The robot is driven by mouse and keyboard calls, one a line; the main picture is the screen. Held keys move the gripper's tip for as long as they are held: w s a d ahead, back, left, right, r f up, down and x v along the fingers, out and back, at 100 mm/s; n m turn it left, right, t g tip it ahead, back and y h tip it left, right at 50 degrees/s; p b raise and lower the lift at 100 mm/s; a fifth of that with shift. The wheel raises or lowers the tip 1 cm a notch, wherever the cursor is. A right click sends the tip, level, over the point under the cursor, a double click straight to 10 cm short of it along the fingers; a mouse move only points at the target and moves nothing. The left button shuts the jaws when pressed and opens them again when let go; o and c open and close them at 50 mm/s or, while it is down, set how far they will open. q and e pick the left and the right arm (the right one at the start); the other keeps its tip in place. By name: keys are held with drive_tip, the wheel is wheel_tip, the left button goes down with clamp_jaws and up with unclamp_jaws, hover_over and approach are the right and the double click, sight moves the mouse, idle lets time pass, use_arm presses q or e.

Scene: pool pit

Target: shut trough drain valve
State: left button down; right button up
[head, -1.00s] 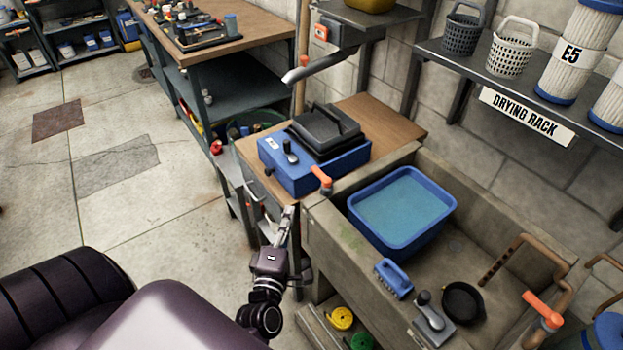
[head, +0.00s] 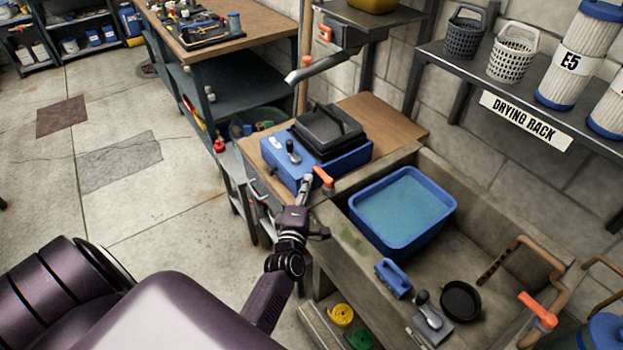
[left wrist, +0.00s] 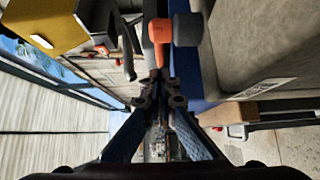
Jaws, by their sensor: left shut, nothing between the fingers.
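The stone trough (head: 335,218) holds a blue tub of water (head: 403,212). A grey lever on a plate (head: 430,318) sits at the trough's front. Another orange handle (head: 538,309) is on the copper pipe at right. My right gripper is out of view.
A metal spout (head: 318,68) hangs above the blue box. The drying rack shelf (head: 470,75) overhangs the back. Concrete floor (head: 180,215) is open at left.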

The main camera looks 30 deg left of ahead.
use_arm(q)
drive_tip(key=shift+w+d, duration=0.35)
drive_tip(key=shift+w, duration=0.35)
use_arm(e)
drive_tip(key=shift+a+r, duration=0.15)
use_arm(q)
drive_tip(key=shift+m+h, duration=0.3)
drive_tip(key=shift+h, duration=0.1)
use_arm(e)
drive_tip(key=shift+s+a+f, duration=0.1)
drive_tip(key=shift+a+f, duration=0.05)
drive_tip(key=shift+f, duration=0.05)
use_arm(q)
drive_tip(key=shift+w+a, duration=0.1)
drive_tip(key=shift+a, duration=0.05)
drive_tip(key=shift+t+h, duration=0.3)
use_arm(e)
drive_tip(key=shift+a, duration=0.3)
